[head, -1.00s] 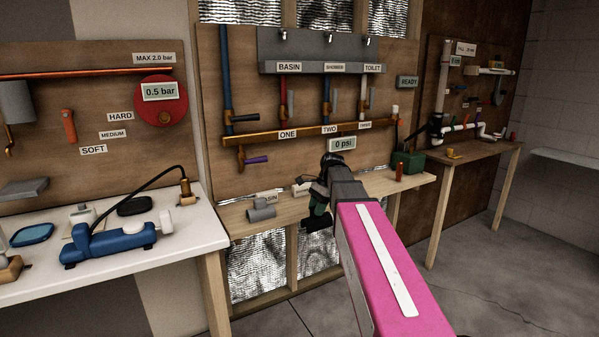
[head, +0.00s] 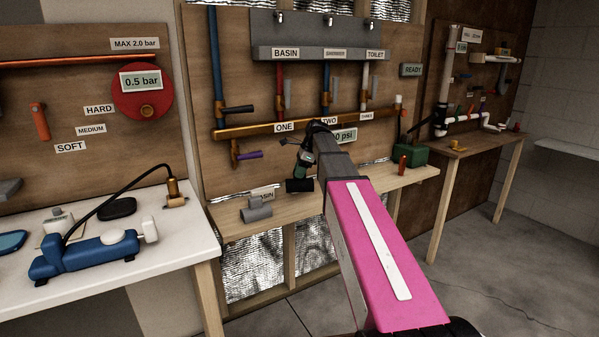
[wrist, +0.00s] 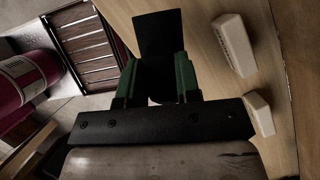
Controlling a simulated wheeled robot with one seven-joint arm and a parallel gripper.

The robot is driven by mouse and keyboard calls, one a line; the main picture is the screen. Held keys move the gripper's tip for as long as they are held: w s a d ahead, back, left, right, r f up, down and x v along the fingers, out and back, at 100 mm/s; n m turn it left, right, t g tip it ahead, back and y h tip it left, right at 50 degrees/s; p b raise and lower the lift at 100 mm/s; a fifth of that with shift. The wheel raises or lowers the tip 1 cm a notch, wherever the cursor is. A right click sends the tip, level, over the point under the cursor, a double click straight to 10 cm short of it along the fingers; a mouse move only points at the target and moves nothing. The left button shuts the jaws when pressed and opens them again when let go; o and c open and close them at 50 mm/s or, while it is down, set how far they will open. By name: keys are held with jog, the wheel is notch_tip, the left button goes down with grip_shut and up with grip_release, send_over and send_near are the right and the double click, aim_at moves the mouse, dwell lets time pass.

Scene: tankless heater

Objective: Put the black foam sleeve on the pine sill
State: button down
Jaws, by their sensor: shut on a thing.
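My gripper (head: 303,172), with green fingers, is shut on the black foam sleeve (head: 299,185). In the wrist view the sleeve (wrist: 158,38) shows as a dark piece between the fingertips (wrist: 157,68). The pine sill (head: 390,190) is the pale wooden ledge below the valve board. The sleeve appears over the sill; whether it touches the wood cannot be told. My arm hides the middle of the sill.
A white bench (head: 150,270) with a blue pump (head: 95,255) is at left.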

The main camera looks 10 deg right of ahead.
jog(key=shift+f, duration=0.1)
jog(key=shift+f, duration=2.9)
jog(key=shift+f, duration=0.45)
jog(key=c, duration=0.7)
grip_release()
jog(key=shift+c, duration=0.2)
jog(key=v, duration=1)
jog(key=shift+d+r, duration=0.25)
jog(key=shift+r, duration=0.05)
